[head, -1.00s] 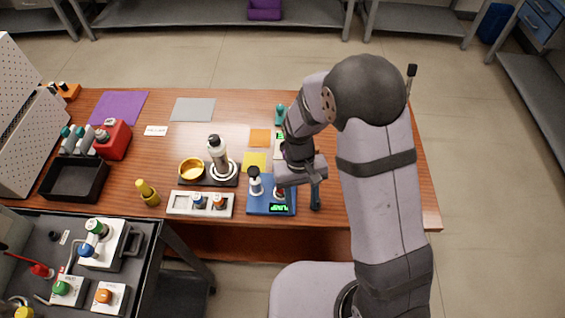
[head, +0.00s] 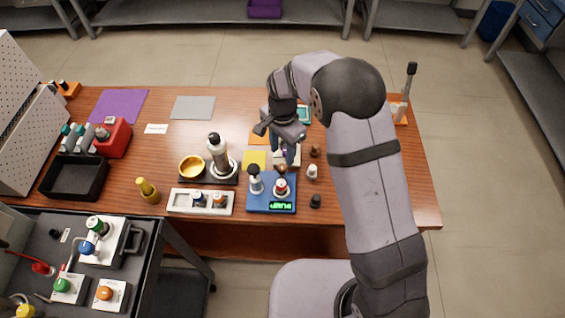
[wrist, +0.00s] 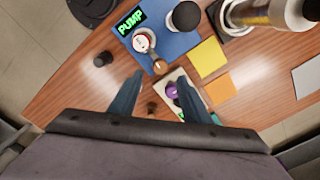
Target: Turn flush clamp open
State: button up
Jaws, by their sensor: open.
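No label reading flush clamp is legible, so I cannot tell for sure which part it is. A white plate (head: 291,162) with a purple knob (wrist: 172,90) lies just behind the blue pump base (head: 260,205). The base has a green display reading PUMP (wrist: 130,20), a red-and-white round part (wrist: 143,40) and a brown-orange knob (wrist: 160,67) at its near edge in the wrist view. My gripper (wrist: 158,82) is open above the plate, its fingers apart with the purple knob between them in that view. In the head view, my gripper (head: 288,157) partly hides the plate.
Small dark and white pieces, including a black one (head: 315,201), stand right of the pump base. Yellow (head: 254,160) and orange pads lie nearby. The table's right side has bare wood.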

aim_at(282, 166)
jog(key=shift+f+p, duration=1.1)
jog(key=shift+f, duration=2.35)
jog(key=c, duration=1)
jog(key=shift+c, duration=0.2)
